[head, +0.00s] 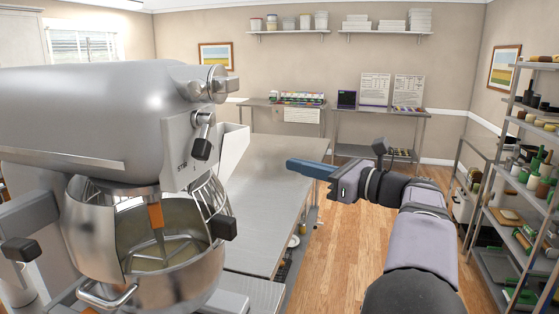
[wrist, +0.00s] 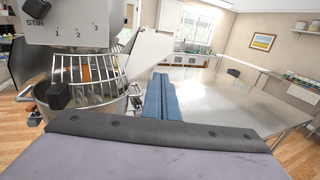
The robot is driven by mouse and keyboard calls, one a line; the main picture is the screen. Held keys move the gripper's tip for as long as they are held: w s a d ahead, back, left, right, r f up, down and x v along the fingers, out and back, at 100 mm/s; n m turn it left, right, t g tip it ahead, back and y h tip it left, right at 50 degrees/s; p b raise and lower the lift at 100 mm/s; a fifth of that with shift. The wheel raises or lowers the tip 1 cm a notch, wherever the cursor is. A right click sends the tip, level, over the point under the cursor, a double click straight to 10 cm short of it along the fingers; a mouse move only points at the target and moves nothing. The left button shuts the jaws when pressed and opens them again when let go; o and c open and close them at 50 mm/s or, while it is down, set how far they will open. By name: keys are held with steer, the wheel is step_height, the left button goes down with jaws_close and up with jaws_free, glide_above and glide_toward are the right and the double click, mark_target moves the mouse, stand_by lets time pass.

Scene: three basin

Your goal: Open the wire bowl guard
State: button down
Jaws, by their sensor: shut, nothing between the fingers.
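The wire bowl guard (head: 207,197) shows as curved metal bars at the right side of the big mixer, between its head and the steel bowl (head: 190,272). A black block-shaped knob (head: 225,228) sits at the guard's lower end. In the wrist view the guard's bars (wrist: 92,67) stand at left above the bowl rim, with the black knob (wrist: 58,95) in front. The bowl's inside is visible at the front in the head view. My gripper (head: 290,163), with blue fingers, is shut and empty, right of the guard and apart from it, above the steel table.
The mixer head (head: 100,110) carries a lever with a black knob (head: 201,149) above the guard. A white chute (head: 232,148) juts out behind it. The steel table (head: 275,190) is mostly clear. A loaded shelf rack (head: 490,240) stands at right.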

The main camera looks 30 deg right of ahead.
steer(key=p, duration=0.5)
glide_toward(244, 151)
steer(key=x, duration=0.4)
steer(key=shift+w+a, duration=0.25)
steer(key=shift+a, duration=0.05)
steer(key=shift+p+x, duration=0.55)
steer(key=shift+x, duration=0.35)
steer(key=shift+f, duration=0.1)
steer(key=shift+w, duration=0.4)
steer(key=p+x, duration=0.1)
steer(key=x, duration=0.2)
steer(key=p+x, duration=0.1)
steer(key=x, duration=0.3)
steer(key=p+x, duration=0.1)
steer(key=x, duration=0.3)
steer(key=shift+w+d, duration=0.1)
steer(key=shift+d, duration=0.3)
steer(key=w+a+p, duration=0.2)
steer(key=w+a, duration=0.5)
steer(key=shift+w+a+p, duration=0.3)
steer(key=shift+w+a, duration=0.05)
